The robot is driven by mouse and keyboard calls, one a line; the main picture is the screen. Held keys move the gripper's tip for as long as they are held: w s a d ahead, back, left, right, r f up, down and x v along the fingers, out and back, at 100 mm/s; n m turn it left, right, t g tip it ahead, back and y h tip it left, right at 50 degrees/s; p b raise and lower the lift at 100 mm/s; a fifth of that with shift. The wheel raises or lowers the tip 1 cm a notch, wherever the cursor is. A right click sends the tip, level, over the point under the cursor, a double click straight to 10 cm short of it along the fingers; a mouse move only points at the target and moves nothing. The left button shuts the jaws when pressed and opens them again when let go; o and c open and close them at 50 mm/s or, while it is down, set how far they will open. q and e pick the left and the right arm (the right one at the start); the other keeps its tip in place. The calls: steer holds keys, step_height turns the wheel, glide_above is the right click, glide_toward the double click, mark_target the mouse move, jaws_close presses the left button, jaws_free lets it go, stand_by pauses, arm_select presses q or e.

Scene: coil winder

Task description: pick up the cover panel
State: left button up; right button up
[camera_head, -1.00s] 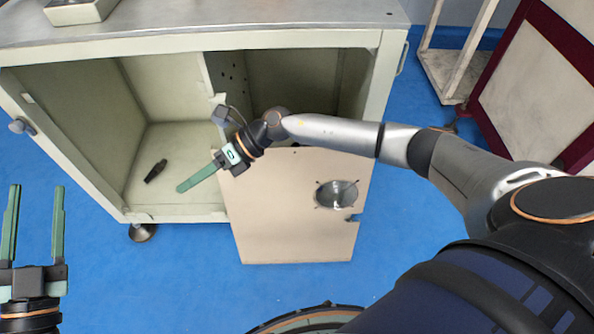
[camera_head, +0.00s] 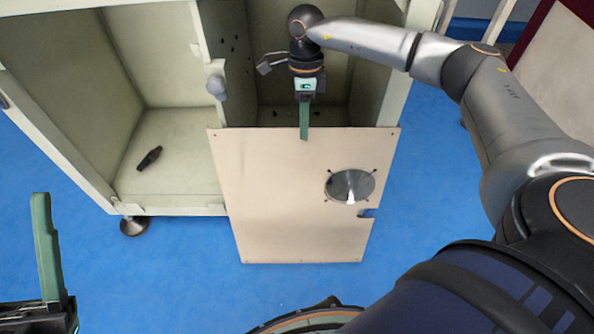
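The cover panel (camera_head: 285,220) is a flat beige board with a round metal disc (camera_head: 350,186) and a small notch in its right edge. It leans upright against the front of the cabinet (camera_head: 170,205). My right gripper (camera_head: 304,135) points down at the panel's top edge, with a green finger overlapping the edge from the front. Only one finger shows, so I cannot tell whether it is open or shut, or whether it touches the panel. My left gripper (camera_head: 44,200) is at the lower left, away from the panel, with one green finger visible.
The cabinet's left compartment is open and holds a small dark object (camera_head: 149,158). A pale grey knob (camera_head: 217,86) is near the panel's top left corner. A dark red-framed panel (camera_head: 560,70) stands at the upper right. The blue floor (camera_head: 160,270) around the panel's foot is clear.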

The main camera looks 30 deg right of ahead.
mark_target(302, 148)
steer(key=shift+s+f+b, duration=0.25)
steer(key=shift+f+b, duration=0.2)
steer(key=shift+f, duration=0.7)
steer(key=f+b, duration=0.2)
steer(key=f, duration=0.3)
steer(key=shift+a+f, duration=0.1)
steer(key=shift+a, duration=0.1)
jaws_close()
steer(key=shift+r, duration=0.25)
